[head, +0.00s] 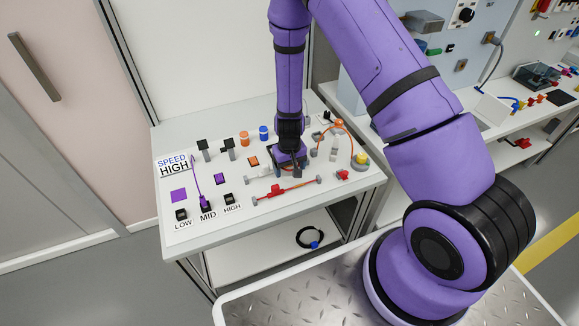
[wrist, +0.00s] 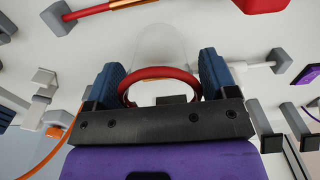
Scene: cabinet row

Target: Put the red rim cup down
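The red rim cup (wrist: 161,85) is clear with a red ring at its rim. It shows in the wrist view between the two blue fingers of my gripper (wrist: 160,84), which close against its sides. The cup's clear wall extends toward the top of that view. In the head view my gripper (head: 289,165) points down low over the middle of the white worktop (head: 226,187). My arm and gripper hide the cup there. I cannot tell whether its base touches the worktop.
A red bar on grey holders (head: 287,190) lies just in front of my gripper. An orange cable (head: 345,129) arches at the right. Orange (head: 244,138) and blue (head: 263,132) pieces stand behind left. Black switches (head: 181,214) line the front left, with a SPEED HIGH sign (head: 173,166).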

